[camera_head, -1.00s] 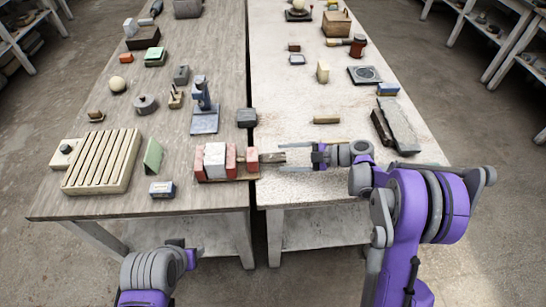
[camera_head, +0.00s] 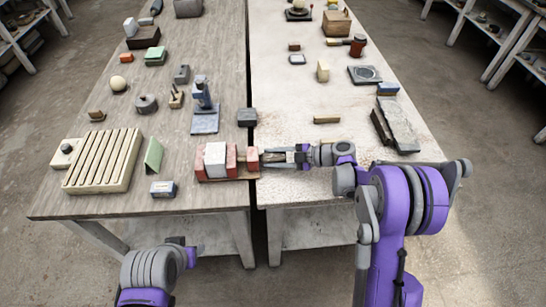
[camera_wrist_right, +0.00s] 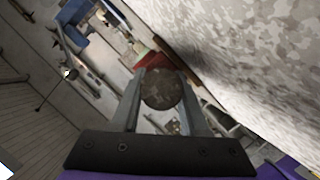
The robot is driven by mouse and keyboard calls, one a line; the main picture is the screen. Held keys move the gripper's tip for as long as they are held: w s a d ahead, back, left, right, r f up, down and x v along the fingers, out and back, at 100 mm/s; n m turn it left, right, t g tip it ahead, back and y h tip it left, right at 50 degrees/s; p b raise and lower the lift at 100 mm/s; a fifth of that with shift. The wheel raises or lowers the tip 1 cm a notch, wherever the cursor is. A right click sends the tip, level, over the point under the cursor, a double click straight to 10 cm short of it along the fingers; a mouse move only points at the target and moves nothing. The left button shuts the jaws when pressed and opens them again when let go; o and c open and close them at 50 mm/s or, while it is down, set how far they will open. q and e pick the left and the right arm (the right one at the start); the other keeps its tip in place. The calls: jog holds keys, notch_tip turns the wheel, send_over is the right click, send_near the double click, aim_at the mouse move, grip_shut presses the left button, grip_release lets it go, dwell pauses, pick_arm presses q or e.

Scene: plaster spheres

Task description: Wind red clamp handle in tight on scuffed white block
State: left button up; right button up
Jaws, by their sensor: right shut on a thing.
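The red clamp (camera_head: 252,159) lies on the grey wooden table near its right edge. The scuffed white block (camera_head: 215,160) stands between its red jaws; I cannot tell whether any gap is left. The clamp handle points right across the seam between the tables. My right gripper (camera_head: 283,156) reaches in from the right and is shut on the handle, whose round dark end (camera_wrist_right: 162,90) shows between the two fingers in the right wrist view. My left gripper (camera_head: 182,242) is low at the front left, away from the clamp, its fingers not clear.
A grey slab (camera_head: 398,128) lies on the right table. The area around the right gripper is clear.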

grip_shut()
jog(key=m+g, duration=0.1)
jog(key=m, duration=0.2)
jog(key=shift+g+b, duration=0.4)
jog(key=shift+m+g+h+b, duration=0.3)
jog(key=shift+m+g, duration=0.3)
jog(key=shift+m, duration=0.3)
jog(key=o, duration=1)
grip_release()
jog(key=shift+c, duration=0.2)
